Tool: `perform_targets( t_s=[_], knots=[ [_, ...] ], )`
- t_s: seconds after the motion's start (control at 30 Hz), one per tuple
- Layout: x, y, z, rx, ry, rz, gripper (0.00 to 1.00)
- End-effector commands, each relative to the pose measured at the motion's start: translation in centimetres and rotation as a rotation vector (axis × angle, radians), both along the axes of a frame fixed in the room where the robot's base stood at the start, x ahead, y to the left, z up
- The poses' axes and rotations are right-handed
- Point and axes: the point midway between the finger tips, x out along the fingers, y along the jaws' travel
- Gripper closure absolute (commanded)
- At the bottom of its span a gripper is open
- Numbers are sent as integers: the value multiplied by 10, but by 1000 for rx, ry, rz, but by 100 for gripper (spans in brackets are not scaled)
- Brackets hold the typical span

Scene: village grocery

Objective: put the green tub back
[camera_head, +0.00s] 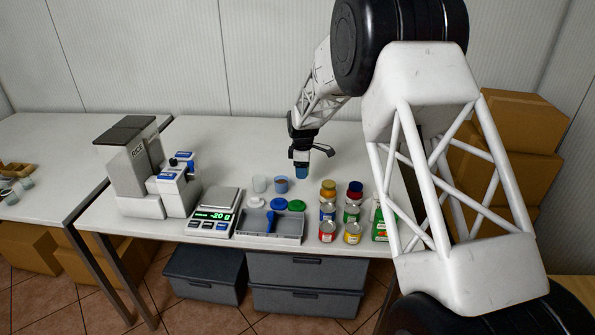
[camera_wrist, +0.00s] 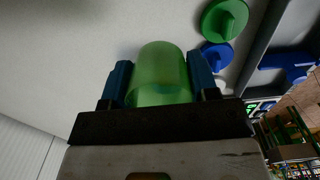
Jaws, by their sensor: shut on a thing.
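My gripper (camera_wrist: 158,78) is shut on the green tub (camera_wrist: 160,72), a translucent cup that sits between its two blue fingers in the wrist view. In the head view my gripper (camera_head: 301,172) hangs over the back of the table, right of the blue tub (camera_head: 281,185) and the pale tub (camera_head: 259,184). The green tub is mostly hidden by the fingers there. Whether it touches the table is hard to tell. The green lid (camera_head: 296,205) lies in front of the gripper, beside the blue lid (camera_head: 279,204); the green lid also shows in the wrist view (camera_wrist: 225,18).
A grey tray (camera_head: 285,239) with a blue scoop (camera_head: 270,221) stands in front. A scale (camera_head: 212,216) with a lit display and a rice dispenser (camera_head: 130,165) stand left. Several cans (camera_head: 327,212) stand right. The table behind the tubs is clear.

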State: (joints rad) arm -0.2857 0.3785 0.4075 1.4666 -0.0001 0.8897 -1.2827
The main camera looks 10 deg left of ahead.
Motion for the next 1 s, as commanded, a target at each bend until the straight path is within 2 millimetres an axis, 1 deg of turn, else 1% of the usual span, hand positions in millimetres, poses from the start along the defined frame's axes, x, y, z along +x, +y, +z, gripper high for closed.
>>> perform_targets(
  t_s=[0.27, 0.47, 0.67, 1.0],
  knots=[
    [0, 0, 0, 0, 0, 2, 71],
    [0, 0, -4, 0, 0, 2, 71],
    [0, 1, -15, 0, -1, 2, 71],
    [0, 1, -43, 0, 0, 2, 71]
  ],
)
